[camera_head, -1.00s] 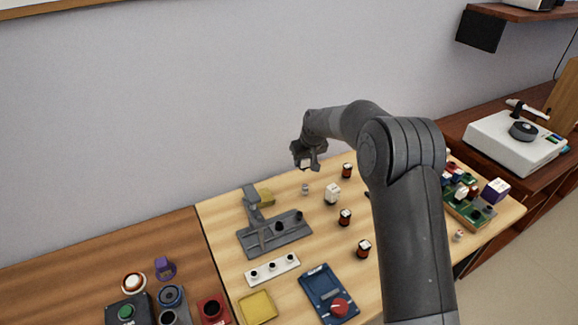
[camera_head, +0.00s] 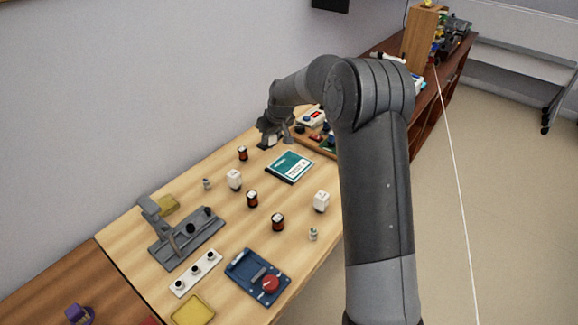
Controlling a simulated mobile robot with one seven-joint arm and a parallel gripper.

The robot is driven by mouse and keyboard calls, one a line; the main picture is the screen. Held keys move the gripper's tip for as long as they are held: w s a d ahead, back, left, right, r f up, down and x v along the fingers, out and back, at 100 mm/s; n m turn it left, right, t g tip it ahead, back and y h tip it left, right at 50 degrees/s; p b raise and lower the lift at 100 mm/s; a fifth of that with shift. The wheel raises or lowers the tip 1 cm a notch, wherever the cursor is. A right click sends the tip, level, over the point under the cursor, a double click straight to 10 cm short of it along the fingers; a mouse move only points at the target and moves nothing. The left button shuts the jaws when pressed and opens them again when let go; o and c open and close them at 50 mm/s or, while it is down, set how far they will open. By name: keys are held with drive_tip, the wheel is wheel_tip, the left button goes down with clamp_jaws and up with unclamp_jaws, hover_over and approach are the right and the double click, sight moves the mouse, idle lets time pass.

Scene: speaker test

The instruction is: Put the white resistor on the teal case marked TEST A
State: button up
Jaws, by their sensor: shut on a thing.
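The teal case (camera_head: 289,166) lies flat on the light wooden table, with a pale label on top whose small print is hard to read. My gripper (camera_head: 270,142) is above the table's far side, to the upper left of the case and apart from it. It is shut on a small white thing, which I take to be the white resistor; the fingers hide most of it. Nothing is seen lying on the case.
White blocks (camera_head: 234,180) and (camera_head: 321,201) stand left of and below the case. Dark-and-orange cylinders (camera_head: 252,198) stand nearby. A grey fixture (camera_head: 187,238), blue meter (camera_head: 257,277) and yellow tray (camera_head: 193,311) are at lower left. A board with parts (camera_head: 314,118) lies beyond the case.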

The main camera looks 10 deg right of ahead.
drive_tip(key=s+d+m, duration=0.1)
drive_tip(key=s+d, duration=0.2)
drive_tip(key=d, duration=1.4)
approach(287, 162)
drive_tip(key=shift+w+a+m, duration=0.3)
drive_tip(key=shift+w+a, duration=0.15)
drive_tip(key=shift+w, duration=0.1)
drive_tip(key=shift+f, duration=2)
drive_tip(key=o, duration=1)
drive_tip(key=shift+f, duration=0.1)
drive_tip(key=shift+c, duration=0.2)
